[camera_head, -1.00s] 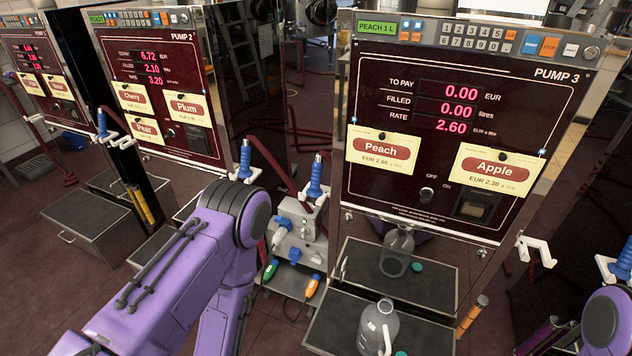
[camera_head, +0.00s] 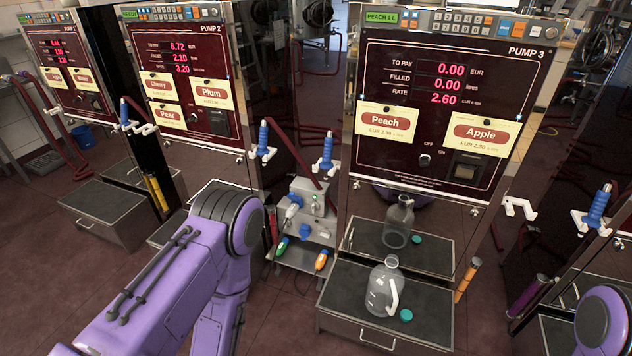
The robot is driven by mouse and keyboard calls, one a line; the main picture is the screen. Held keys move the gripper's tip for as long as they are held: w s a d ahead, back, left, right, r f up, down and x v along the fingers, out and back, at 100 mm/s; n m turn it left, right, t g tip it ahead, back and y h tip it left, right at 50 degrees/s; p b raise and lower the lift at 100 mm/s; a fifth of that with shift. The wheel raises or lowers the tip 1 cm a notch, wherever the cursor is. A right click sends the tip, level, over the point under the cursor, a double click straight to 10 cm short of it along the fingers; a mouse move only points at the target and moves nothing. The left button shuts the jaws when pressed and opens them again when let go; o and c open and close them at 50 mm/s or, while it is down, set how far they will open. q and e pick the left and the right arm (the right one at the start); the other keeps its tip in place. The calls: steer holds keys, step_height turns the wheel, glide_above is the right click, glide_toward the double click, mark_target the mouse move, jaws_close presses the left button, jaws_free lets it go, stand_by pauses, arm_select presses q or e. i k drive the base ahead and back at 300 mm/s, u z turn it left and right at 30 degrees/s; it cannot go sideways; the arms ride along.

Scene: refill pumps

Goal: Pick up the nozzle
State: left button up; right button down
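Blue-handled nozzles hang on white holders. One nozzle (camera_head: 326,152) is at the left side of Pump 3 (camera_head: 455,52), and another nozzle (camera_head: 263,138) is just left of it. A third nozzle (camera_head: 124,112) hangs left of Pump 2 (camera_head: 186,37). A fourth nozzle (camera_head: 598,205) hangs at the far right. The white holder (camera_head: 520,208) on Pump 3's right side looks empty. Purple links of my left arm fill the lower left, and a purple joint of my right arm shows at the lower right. Neither gripper is in view.
A clear bottle (camera_head: 382,288) stands on the drawer unit (camera_head: 345,298) before Pump 3, with a green cap (camera_head: 406,315) beside it. Its reflection shows behind. A grey socket box (camera_head: 312,202) with plugs stands left of Pump 3.

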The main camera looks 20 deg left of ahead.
mark_target(327, 163)
steer(key=z, duration=0.1)
steer(key=k, duration=0.4)
steer(key=u, duration=1)
steer(key=i, duration=0.95)
steer(key=z, duration=0.45)
steer(key=i, duration=1)
steer(key=z, duration=0.95)
